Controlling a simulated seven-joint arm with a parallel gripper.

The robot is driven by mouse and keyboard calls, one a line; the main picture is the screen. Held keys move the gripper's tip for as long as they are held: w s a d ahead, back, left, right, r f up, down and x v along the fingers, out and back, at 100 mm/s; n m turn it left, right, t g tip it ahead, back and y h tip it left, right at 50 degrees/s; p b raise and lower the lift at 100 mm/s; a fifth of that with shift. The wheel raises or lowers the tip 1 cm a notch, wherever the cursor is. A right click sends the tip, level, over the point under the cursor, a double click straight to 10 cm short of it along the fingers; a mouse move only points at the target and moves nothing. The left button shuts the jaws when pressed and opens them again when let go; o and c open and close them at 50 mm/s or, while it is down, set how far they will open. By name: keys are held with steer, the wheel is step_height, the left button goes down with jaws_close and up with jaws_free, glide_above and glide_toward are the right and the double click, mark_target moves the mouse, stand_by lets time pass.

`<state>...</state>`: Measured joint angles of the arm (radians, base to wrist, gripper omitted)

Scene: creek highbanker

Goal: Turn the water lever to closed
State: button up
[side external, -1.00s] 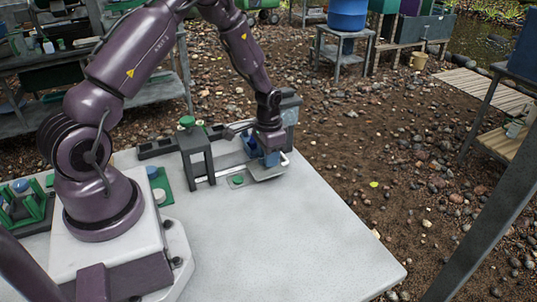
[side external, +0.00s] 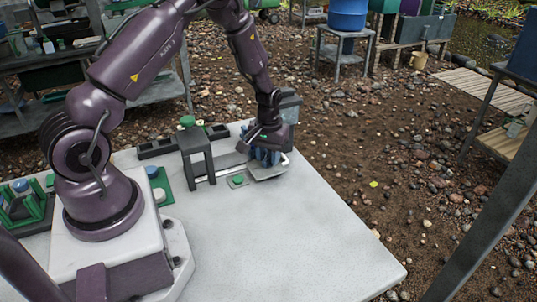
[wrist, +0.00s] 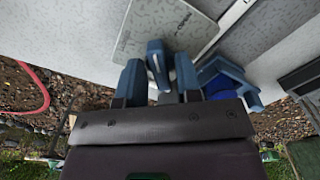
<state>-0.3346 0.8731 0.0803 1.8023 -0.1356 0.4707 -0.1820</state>
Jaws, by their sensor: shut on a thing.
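My gripper (side external: 265,157) is low over the far end of the white table, its blue fingers pointing down beside a grey upright box. In the wrist view its two fingers (wrist: 159,80) stand on either side of a blue-grey upright piece, which looks like the water lever (wrist: 156,58). The gripper is shut on it. The lever's lower part and pivot are hidden by the fingers and the gripper body. In the side view the lever cannot be told apart from the fingers. No closed mark can be read.
A green button on a small plate (side external: 238,180) is in front. A grey panel with markings (wrist: 165,30) and a blue bracket (wrist: 228,80) are close to the fingers. The table's near right is clear.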

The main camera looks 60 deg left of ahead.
steer(key=n, duration=0.4)
steer(key=shift+d+n, duration=0.1)
steer(key=shift+n, duration=0.4)
steer(key=n, duration=0.5)
steer(key=o, duration=0.4)
steer(key=shift+o, duration=0.2)
steer(key=shift+r, duration=3.5)
